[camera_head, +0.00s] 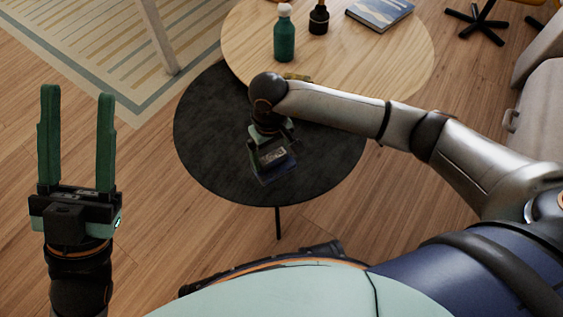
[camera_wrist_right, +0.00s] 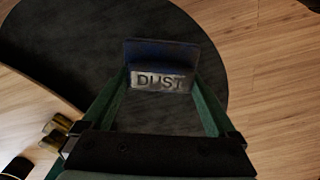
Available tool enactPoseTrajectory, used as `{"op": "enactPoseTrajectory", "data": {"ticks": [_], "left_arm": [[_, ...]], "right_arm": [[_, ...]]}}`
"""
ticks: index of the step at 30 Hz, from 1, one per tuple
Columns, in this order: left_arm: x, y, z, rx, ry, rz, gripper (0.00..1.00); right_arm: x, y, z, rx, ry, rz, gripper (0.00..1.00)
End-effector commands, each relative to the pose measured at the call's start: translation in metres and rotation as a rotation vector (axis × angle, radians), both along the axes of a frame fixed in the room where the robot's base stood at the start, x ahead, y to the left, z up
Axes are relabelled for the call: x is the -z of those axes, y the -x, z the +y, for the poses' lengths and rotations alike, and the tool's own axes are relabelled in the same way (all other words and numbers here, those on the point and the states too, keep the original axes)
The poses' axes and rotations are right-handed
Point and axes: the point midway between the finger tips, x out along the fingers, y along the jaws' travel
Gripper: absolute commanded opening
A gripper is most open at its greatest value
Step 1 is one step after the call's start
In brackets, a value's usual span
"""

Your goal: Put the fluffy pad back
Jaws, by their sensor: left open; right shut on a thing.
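A dark blue block with a pale label reading DUST (camera_wrist_right: 160,55) sits between the fingers of my right gripper (camera_wrist_right: 158,88) in the right wrist view. In the head view the same block (camera_head: 279,170) is over the round black table (camera_head: 205,140), held by my right gripper (camera_head: 267,155). I cannot tell whether it touches the tabletop. No fluffy surface shows on it, and no other pad is in view. My left gripper (camera_head: 77,93) is open and empty, off to the left over the wooden floor.
A light wooden round table (camera_head: 400,65) overlaps the black one at the back. It holds a green bottle (camera_head: 285,42), a small dark bottle (camera_head: 318,20) and a blue book (camera_head: 380,10). A small brass item (camera_head: 298,77) is near its front edge. The black table's left side is bare.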

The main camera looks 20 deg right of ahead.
Motion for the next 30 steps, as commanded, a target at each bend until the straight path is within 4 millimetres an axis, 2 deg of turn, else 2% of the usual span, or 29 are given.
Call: {"op": "enactPoseTrajectory", "data": {"ticks": [1, 3, 12, 18, 29, 30], "left_arm": [[0.006, 0.000, 0.000, 0.004, 0.002, 0.003, 0.50], [0.008, 0.000, -0.001, 0.007, 0.005, 0.007, 0.50], [0.016, -0.001, 0.000, 0.013, 0.011, 0.014, 0.50], [0.026, -0.001, -0.002, 0.012, 0.001, 0.017, 0.50], [0.029, -0.001, -0.003, 0.011, -0.002, 0.016, 0.50], [0.030, -0.001, -0.003, 0.011, -0.004, 0.017, 0.50]], "right_arm": [[0.011, -0.003, -0.007, 0.004, 0.000, 0.001, 0.41], [0.018, -0.005, -0.013, 0.003, 0.000, 0.000, 0.41], [0.036, -0.010, -0.027, 0.003, 0.001, 0.000, 0.41], [0.064, -0.010, -0.026, 0.001, -0.001, 0.000, 0.41], [0.067, -0.011, -0.026, 0.000, -0.001, -0.002, 0.41], [0.067, -0.010, -0.026, 0.001, -0.001, -0.002, 0.94]]}}
